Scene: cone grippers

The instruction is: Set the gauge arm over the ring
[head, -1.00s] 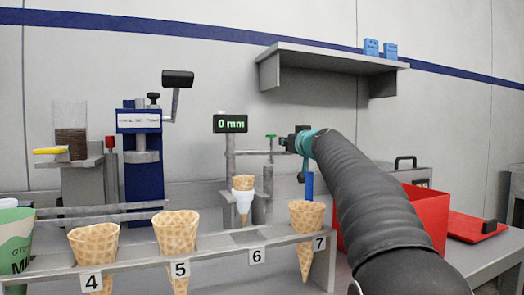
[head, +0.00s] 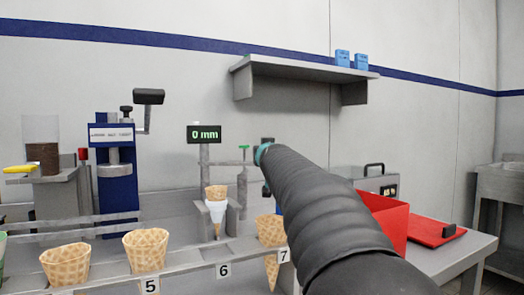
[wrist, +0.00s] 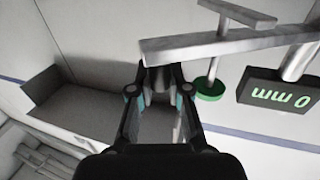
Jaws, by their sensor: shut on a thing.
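The gauge stands behind the cone rack, with a dark display (head: 204,133) reading 0 mm on a grey post. Its thin grey gauge arm (head: 228,163) reaches right from the post, past a green-topped rod (head: 244,147). In the wrist view, the gauge arm (wrist: 225,42) crosses above my gripper (wrist: 157,68), which is shut on its end. In the head view, my own arm largely hides my gripper (head: 266,160). A cone in a white sleeve (head: 217,212) sits upright below the display, left of the gauge arm's end. I cannot clearly make out the ring.
The rack (head: 190,278) in front holds waffle cones, including one (head: 271,231) at slot 7 beside my arm; slot 6 is empty. A blue press (head: 115,170) stands left. A red bin (head: 388,220) stands right. A wall shelf (head: 300,72) hangs above.

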